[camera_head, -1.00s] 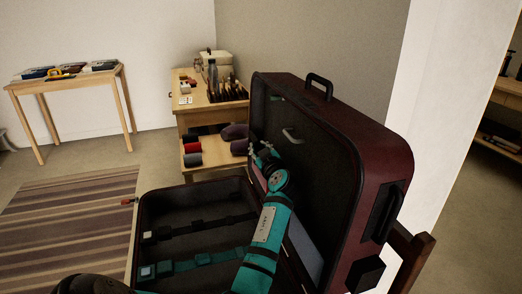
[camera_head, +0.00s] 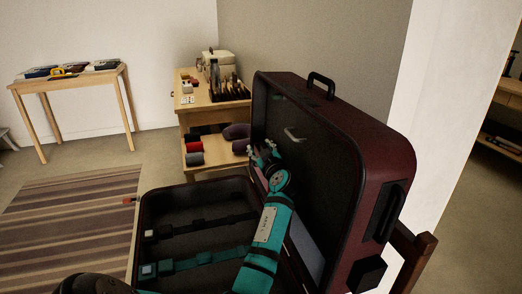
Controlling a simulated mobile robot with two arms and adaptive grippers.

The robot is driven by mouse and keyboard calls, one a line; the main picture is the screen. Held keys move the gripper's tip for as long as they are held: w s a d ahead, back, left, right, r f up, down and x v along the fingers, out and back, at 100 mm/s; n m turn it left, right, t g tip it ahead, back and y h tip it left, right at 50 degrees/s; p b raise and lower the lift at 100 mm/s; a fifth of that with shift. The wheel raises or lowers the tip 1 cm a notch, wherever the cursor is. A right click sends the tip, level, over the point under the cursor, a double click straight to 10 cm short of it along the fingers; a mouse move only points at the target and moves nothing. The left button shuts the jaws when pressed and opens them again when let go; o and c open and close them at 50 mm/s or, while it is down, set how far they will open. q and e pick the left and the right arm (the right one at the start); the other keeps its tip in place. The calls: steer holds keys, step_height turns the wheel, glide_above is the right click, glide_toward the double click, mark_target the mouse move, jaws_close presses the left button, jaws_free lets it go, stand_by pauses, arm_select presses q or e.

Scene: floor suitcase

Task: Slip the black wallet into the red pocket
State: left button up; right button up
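I cannot make out the black wallet. My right gripper is not in view.
The suitcase's dark base (camera_head: 195,215) lies open with straps across it. Behind it a wooden shelf unit (camera_head: 184,121) holds bottles, a box and rolled cloths. A wooden table (camera_head: 70,82) with flat items stands at the back left. A striped rug (camera_head: 65,225) covers the left floor.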

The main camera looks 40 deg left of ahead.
arm_select(q)
steer(key=v, duration=0.7)
steer(key=shift+d, duration=0.25)
steer(key=shift+s+f, duration=0.1)
stand_by(0.4)
